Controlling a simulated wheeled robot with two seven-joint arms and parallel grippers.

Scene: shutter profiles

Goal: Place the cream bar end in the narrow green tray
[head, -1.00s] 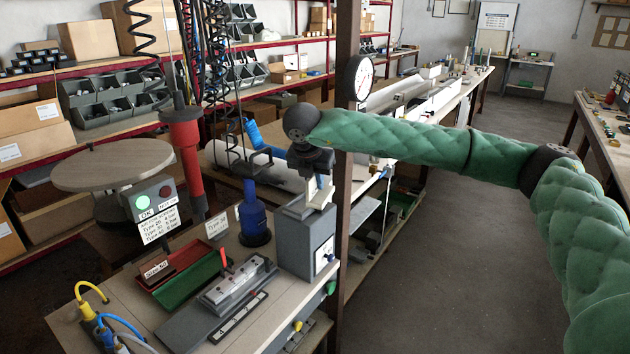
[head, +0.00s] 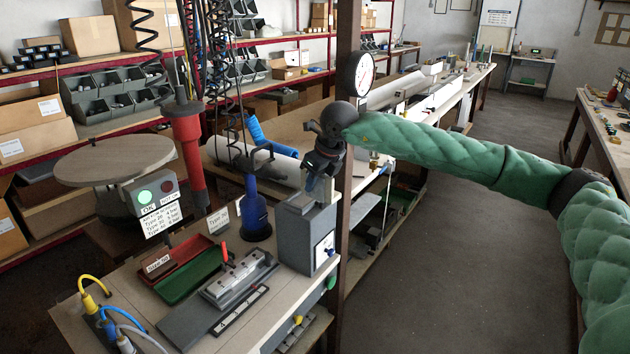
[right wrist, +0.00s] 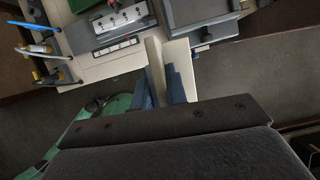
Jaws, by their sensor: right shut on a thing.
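The cream bar end (right wrist: 180,68) shows in the right wrist view as a pale angled piece between the blue fingers of my right gripper (right wrist: 161,88). The gripper is shut on it. In the head view my right gripper (head: 320,188) is above the grey box at the bench's right end, and the bar end is hard to make out there. The narrow green tray (head: 190,276) lies on the bench, left of the gripper and beside a red tray. A green corner (right wrist: 80,4) shows at the top of the right wrist view. My left gripper is not in view.
The red tray (head: 172,262) lies behind the green one. A grey fixture (head: 238,280) stands in front of it. A blue bottle-shaped tool (head: 255,215) and the grey box (head: 312,240) stand to its right. A brown post (head: 346,190) rises close to my gripper.

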